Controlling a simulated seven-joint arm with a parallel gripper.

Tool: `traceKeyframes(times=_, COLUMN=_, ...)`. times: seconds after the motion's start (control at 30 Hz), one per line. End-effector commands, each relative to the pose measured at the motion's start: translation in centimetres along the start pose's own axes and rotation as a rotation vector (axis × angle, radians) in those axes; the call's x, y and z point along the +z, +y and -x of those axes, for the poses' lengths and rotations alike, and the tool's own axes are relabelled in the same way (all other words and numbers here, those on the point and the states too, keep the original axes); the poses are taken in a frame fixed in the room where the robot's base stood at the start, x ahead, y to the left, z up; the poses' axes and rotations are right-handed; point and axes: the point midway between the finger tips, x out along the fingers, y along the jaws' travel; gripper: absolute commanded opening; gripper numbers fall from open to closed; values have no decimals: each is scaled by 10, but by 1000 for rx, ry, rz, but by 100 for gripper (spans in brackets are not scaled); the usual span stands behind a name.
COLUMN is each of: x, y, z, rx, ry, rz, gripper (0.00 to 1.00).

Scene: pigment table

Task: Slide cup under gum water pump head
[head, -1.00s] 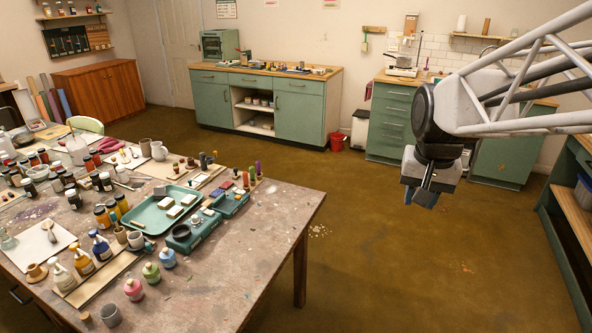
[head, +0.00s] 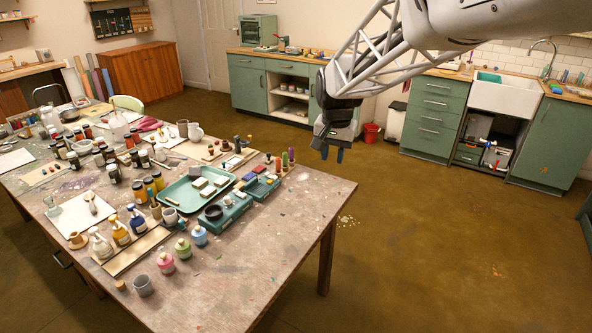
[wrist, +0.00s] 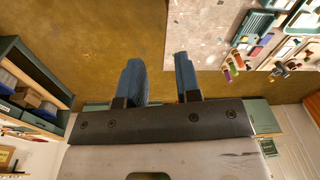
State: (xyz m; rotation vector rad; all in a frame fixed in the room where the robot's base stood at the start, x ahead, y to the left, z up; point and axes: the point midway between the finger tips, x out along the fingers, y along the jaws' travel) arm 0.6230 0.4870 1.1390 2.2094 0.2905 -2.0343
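Three pump bottles stand at the table's near left: a pale one (head: 101,244), an amber one (head: 120,232) and a blue one (head: 136,220). I cannot read which holds gum water. A grey cup (head: 143,287) stands near the table's front edge, to the right of and nearer than the bottles. Another grey cup (head: 170,217) stands just right of the blue bottle. My gripper (head: 332,154) hangs fingers down beyond the table's far right corner, far from cups and bottles. Its two blue fingers (wrist: 160,68) are apart with nothing between them.
A teal tray (head: 168,187) with pale blocks lies mid-table. Crowded jars (head: 112,173) fill the left. The table's right front surface (head: 265,253) is mostly clear.

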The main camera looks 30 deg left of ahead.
Motion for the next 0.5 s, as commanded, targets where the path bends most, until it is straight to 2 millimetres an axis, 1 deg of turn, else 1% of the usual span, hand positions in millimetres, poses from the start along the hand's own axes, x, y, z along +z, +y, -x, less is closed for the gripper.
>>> traceKeyframes(times=0.03, x=-4, y=-19, z=-8, rx=0, ry=-5, rz=10, gripper=31)
traceKeyframes(times=0.23, x=-14, y=-86, z=-35, rx=1, ry=-20, rz=32, gripper=31)
traceKeyframes(times=0.47, x=-17, y=-165, z=-70, rx=4, ry=-36, rz=59, gripper=31)
traceKeyframes(times=0.5, x=-17, y=-178, z=-76, rx=5, ry=-38, rz=63, gripper=31)
